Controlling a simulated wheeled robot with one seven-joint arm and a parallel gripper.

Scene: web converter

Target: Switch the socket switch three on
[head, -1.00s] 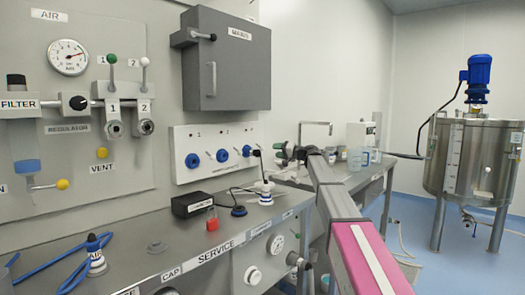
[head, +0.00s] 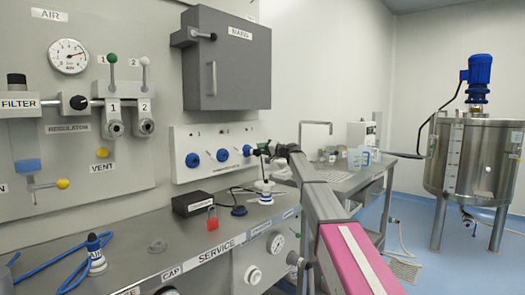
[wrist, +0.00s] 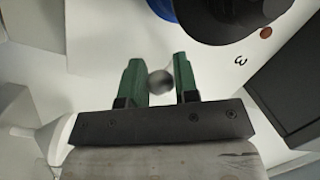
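The socket panel (head: 180,135) is on the wall, with a row of blue sockets under number labels. A round grey switch knob (wrist: 160,81) sits between my gripper's green fingers. My gripper (wrist: 158,62) looks open around the knob, with narrow gaps at its sides; contact is unclear. Part of the blue socket (wrist: 162,8) and a dark round plug or cover (wrist: 222,18) show above the fingers. In the head view, my gripper (head: 266,151) is at the panel's right end and hides the switch.
A grey mains box (head: 235,62) hangs above the panel. A dark block (wrist: 290,90) is at the right in the wrist view.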

